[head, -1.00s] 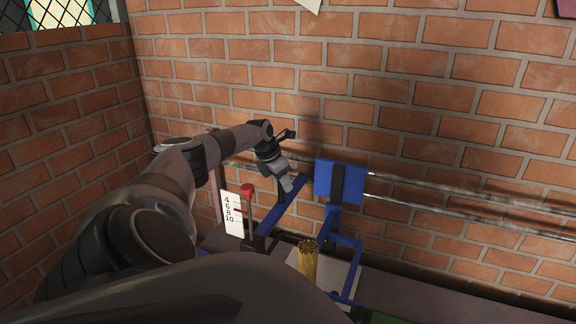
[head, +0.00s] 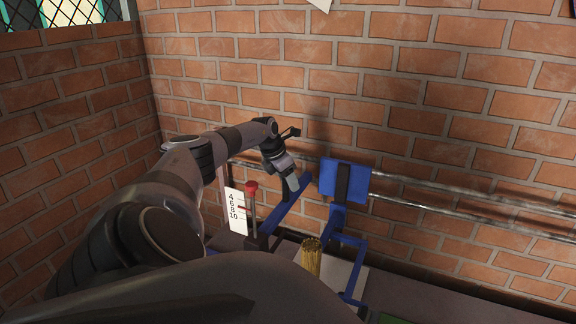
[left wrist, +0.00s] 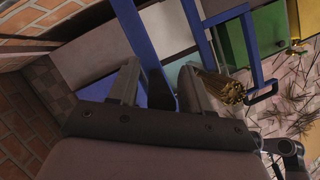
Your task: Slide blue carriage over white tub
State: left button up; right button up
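The blue carriage (head: 328,180) hangs on two metal rails along the brick wall, with a dark strip down its plate and blue arms reaching below. My left gripper (head: 291,190) is just left of the plate, pointing down at a blue arm. In the left wrist view, my gripper fingers (left wrist: 160,88) stand apart, with a dark blue bar (left wrist: 160,75) between them and a gap beside it. A pale surface (left wrist: 165,30), possibly the white tub, lies below the blue frame; I cannot tell for sure. My right gripper is not in view.
A bundle of golden sticks (head: 311,258) stands by the blue frame. A white numbered scale (head: 236,211) and a red-topped post (head: 251,190) are at its left. Green panels (left wrist: 268,32) lie beyond. The rails (head: 450,208) run clear to the right.

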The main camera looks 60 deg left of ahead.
pick_arm(q)
jog(key=v, duration=0.7)
jog(key=shift+p, duration=0.4)
jog(key=shift+r, duration=0.1)
